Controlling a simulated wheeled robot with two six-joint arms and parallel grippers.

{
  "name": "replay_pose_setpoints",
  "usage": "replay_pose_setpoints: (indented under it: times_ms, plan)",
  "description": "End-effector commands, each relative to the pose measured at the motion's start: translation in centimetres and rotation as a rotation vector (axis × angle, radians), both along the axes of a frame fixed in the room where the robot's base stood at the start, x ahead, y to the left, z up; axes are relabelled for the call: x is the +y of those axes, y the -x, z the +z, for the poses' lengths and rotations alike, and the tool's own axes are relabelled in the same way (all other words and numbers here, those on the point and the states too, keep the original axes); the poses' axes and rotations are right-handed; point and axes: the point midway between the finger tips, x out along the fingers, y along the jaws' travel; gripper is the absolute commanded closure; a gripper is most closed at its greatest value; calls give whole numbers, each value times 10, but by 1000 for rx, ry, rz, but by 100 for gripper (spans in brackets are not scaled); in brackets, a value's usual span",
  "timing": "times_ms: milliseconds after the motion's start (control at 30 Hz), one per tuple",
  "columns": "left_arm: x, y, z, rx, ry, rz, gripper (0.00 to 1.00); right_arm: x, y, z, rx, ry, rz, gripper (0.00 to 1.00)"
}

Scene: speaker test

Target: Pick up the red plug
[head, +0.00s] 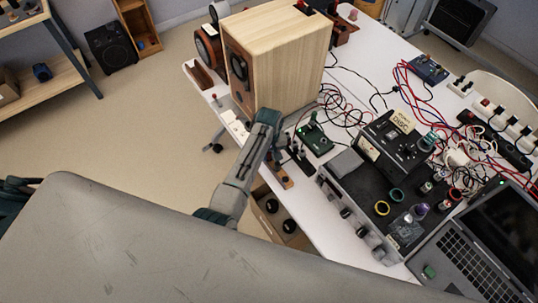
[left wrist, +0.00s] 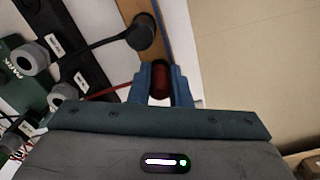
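The red plug (left wrist: 160,82) shows in the left wrist view between the two blue fingers of my left gripper (left wrist: 161,76). Both fingers sit close against its sides, and a red cable runs off to the left beside it. The plug is at a narrow wooden strip (left wrist: 158,8), near a black plug (left wrist: 140,34). I cannot tell whether it is lifted off the strip. In the head view my left gripper (head: 274,160) is low at the table's left edge, and the red plug is not clearly visible there. My right gripper is not in view.
A wooden speaker (head: 277,62) stands behind my left arm. A green board (head: 315,139) with cables is close to the right of the gripper. An amplifier (head: 345,195) and a laptop (head: 490,245) crowd the white table further right.

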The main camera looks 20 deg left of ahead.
Motion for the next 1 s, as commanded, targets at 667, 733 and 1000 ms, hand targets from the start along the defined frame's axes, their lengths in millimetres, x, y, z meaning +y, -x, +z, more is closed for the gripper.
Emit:
replay_pose_setpoints:
  times_ms: [667, 733, 1000]
  plan:
    - [0, -2, 39, -6, 0, 1, 100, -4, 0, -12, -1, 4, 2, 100]
    - [0, -1, 52, -5, 1, 1, 100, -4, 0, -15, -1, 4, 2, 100]
    - [0, -1, 94, -3, 1, 0, 100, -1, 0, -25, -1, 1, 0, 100]
